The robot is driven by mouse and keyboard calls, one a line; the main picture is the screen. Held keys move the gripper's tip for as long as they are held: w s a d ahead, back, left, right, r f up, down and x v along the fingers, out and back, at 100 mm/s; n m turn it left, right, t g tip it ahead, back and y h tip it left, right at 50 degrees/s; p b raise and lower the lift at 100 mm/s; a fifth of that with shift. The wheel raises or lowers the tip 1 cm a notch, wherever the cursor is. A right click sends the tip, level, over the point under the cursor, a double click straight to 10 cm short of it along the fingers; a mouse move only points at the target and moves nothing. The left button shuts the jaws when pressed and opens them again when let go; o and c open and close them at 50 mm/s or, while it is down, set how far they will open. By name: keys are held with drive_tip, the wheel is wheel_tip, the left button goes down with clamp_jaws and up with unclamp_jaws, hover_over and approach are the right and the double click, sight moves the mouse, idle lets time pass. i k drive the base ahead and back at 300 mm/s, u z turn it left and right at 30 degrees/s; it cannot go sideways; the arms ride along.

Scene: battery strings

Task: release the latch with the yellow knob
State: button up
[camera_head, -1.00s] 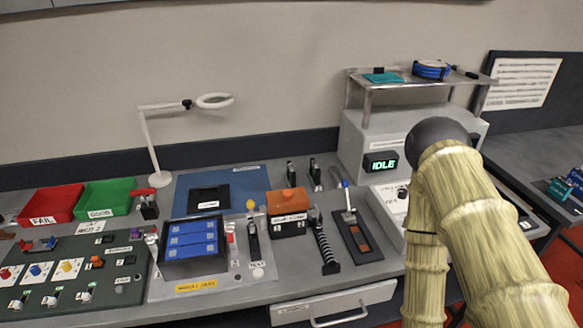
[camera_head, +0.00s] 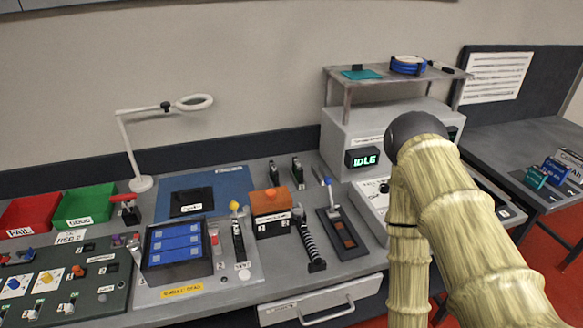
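A latch lever with a yellow knob (camera_head: 234,206) stands upright at the right side of the module tray, beside the blue battery modules (camera_head: 175,243). Its dark body (camera_head: 239,243) runs toward the front of the bench. My arm rises at the right of the view, well to the right of the latch. My gripper is not in view.
An orange-topped box (camera_head: 271,204), a black coiled part (camera_head: 309,240) and a blue-handled lever (camera_head: 330,190) stand right of the latch. A grey tester (camera_head: 363,158) reads IDLE. Red (camera_head: 14,233) and green (camera_head: 62,221) bins and a lamp (camera_head: 130,150) are at the left.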

sight(234, 206)
drive_tip(key=z, duration=1)
drive_tip(key=k, duration=1.05)
drive_tip(key=u, duration=1.45)
